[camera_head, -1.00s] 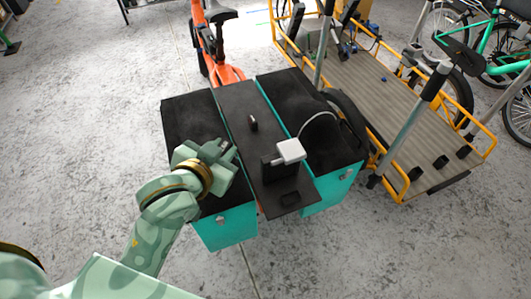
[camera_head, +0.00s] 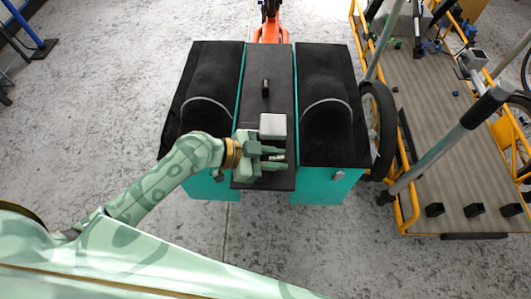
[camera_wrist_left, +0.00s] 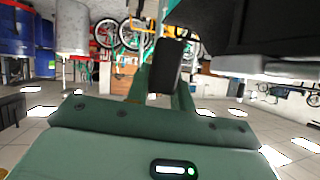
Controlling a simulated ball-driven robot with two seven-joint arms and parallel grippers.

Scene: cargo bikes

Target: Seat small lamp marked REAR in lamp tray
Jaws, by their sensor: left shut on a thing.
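My left gripper (camera_head: 268,158) is over the front end of the black rack deck (camera_head: 267,61), between two teal bags. It is shut on a small dark rounded thing, which shows between the green fingers in the left wrist view (camera_wrist_left: 167,67). It looks like the small lamp, but no REAR marking is readable. In the head view only a small pale bit of it shows between the fingers. The lamp tray cannot be made out; the hand covers the deck's front part. My right gripper is not in view.
A white box (camera_head: 272,125) stands on the deck just behind the hand. A small black upright thing (camera_head: 265,88) stands farther back. Black-topped bags (camera_head: 325,70) flank the deck. A yellow-framed cargo bike (camera_head: 432,130) stands at the right.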

